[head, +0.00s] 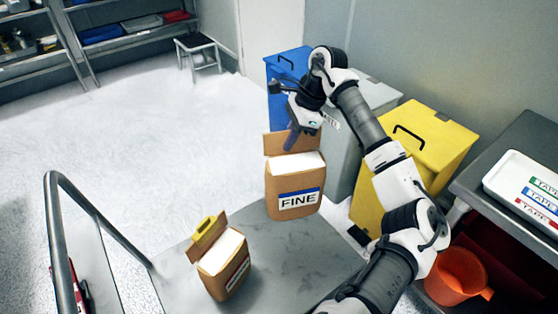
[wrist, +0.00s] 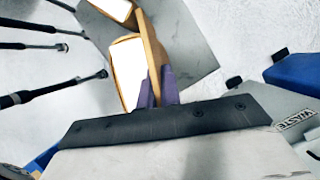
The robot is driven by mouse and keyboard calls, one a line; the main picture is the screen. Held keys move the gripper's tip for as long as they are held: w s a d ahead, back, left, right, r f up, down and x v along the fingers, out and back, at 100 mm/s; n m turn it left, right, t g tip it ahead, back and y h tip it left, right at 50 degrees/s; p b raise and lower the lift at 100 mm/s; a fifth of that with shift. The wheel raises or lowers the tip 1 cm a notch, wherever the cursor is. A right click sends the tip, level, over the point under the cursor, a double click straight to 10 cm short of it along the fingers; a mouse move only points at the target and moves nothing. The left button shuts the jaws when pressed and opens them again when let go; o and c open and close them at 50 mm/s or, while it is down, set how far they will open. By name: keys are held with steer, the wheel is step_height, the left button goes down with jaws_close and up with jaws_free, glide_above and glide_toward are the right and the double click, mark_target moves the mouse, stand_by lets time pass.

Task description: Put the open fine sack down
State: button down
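The open fine sack (head: 294,190) is a brown upright sack labelled FINE, with a white top and a raised back flap. It is at the far edge of the grey cart top (head: 285,262); I cannot tell whether its base touches the surface. My gripper (head: 292,138) is above it, its purple fingers on either side of the flap. In the wrist view, my gripper (wrist: 158,88) is closed on that flap, and the sack (wrist: 127,70) shows beside it. The sack's underside is hidden.
A second open sack (head: 224,264) with a yellow clip stands on the cart top to the left. Blue (head: 284,75), grey (head: 345,135) and yellow (head: 430,143) bins stand behind and right. A side table holds a white tray (head: 510,172). An orange jug (head: 457,275) is below.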

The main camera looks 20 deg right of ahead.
mark_target(305, 158)
step_height(305, 158, down, 19)
steer(key=shift+r+p, duration=0.2)
steer(key=shift+p, duration=1.05)
steer(key=c, duration=2)
jaws_free()
steer(key=shift+f, duration=0.2)
steer(key=o, duration=0.4)
steer(key=shift+r, duration=0.1)
steer(key=shift+r, duration=0.15)
steer(key=shift+b+v, duration=1.3)
steer(key=shift+v, duration=4.6)
